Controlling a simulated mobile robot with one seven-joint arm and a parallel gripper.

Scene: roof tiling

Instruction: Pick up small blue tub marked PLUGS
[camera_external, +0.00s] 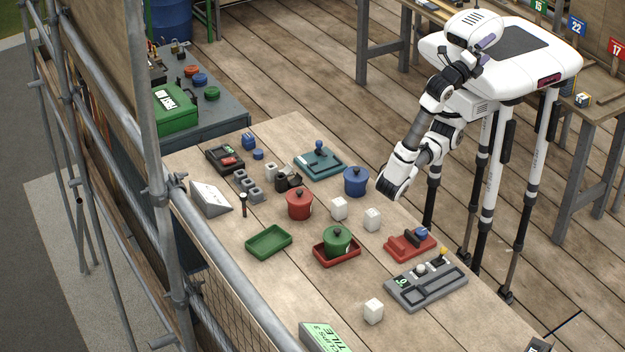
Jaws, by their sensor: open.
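A round blue lidded tub (355,181) with a knob on top stands upright on the wooden table, near its right-hand edge. No PLUGS marking can be read on it at this size. My gripper (385,191) is at the low end of my white arm, just right of the blue tub and close to it. The gripper is open and holds nothing that I can see; its fingers are small and partly hidden. I cannot tell from this angle how high it is above the table.
A green tub (337,240) sits in a red tray (336,260). Scaffold poles (172,240) run along the left.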

